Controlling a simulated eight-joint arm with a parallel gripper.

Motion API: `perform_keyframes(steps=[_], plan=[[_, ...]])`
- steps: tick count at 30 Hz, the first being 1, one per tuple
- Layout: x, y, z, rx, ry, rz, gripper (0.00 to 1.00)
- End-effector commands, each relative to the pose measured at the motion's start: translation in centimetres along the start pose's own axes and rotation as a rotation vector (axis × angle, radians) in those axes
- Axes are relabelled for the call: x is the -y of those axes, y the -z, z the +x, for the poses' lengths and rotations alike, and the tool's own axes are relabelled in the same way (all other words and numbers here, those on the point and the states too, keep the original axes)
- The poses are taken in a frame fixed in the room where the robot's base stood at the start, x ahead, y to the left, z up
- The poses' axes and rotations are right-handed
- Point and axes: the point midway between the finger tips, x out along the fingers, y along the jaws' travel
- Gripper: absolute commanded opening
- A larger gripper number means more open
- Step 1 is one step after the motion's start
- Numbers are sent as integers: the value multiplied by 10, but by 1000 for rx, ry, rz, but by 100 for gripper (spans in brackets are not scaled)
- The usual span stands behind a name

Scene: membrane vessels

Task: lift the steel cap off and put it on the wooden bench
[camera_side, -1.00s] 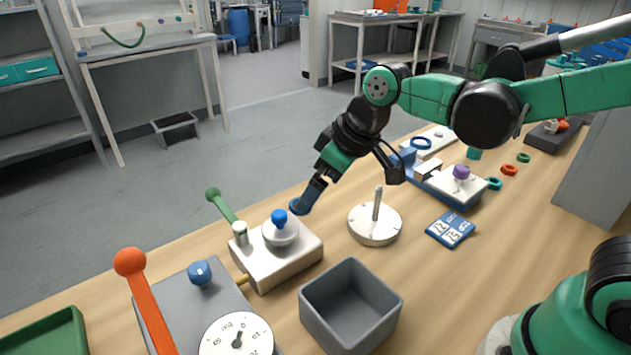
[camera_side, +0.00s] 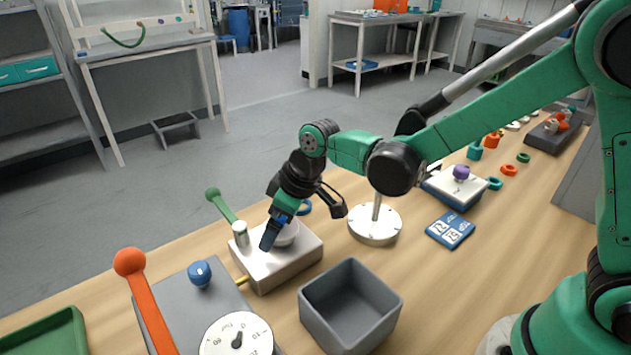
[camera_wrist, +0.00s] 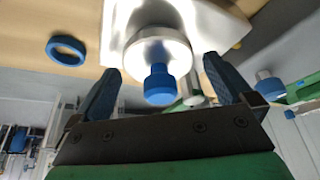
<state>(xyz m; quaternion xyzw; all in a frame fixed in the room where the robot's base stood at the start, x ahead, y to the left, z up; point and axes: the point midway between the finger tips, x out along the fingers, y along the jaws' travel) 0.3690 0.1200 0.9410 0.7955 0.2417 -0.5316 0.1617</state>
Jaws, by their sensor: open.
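The steel cap (camera_side: 287,235) is a round, pale metal lid with a blue knob. It sits on a light block-shaped vessel (camera_side: 291,265), and the knob is hidden behind my gripper in the side view. In the wrist view the cap (camera_wrist: 150,55) and its blue knob (camera_wrist: 159,86) lie between the two blue fingers. My gripper (camera_wrist: 161,85) is open around the knob, with a gap on each side. In the side view my gripper (camera_side: 269,240) points down at the cap. The wooden bench (camera_side: 440,290) carries everything.
A green-handled lever (camera_side: 222,205) rises behind the vessel's left side. A grey open box (camera_side: 350,305) stands in front, and a white disc with a post (camera_side: 375,225) stands to the right. A blue ring (camera_wrist: 66,50) lies nearby. Bare bench lies right of the box.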

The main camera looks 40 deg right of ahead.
Motion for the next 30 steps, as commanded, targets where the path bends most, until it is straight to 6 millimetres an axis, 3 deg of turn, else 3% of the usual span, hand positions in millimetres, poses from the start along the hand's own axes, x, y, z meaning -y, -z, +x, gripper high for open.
perform_keyframes(steps=[6, 15, 25, 30], plan=[[0, 0, 0, 0, 0, 0, 100], [0, 0, 0, 0, 0, 1, 15], [0, 1, -2, -1, 0, 1, 13], [0, 6, -14, -1, 0, 1, 13]])
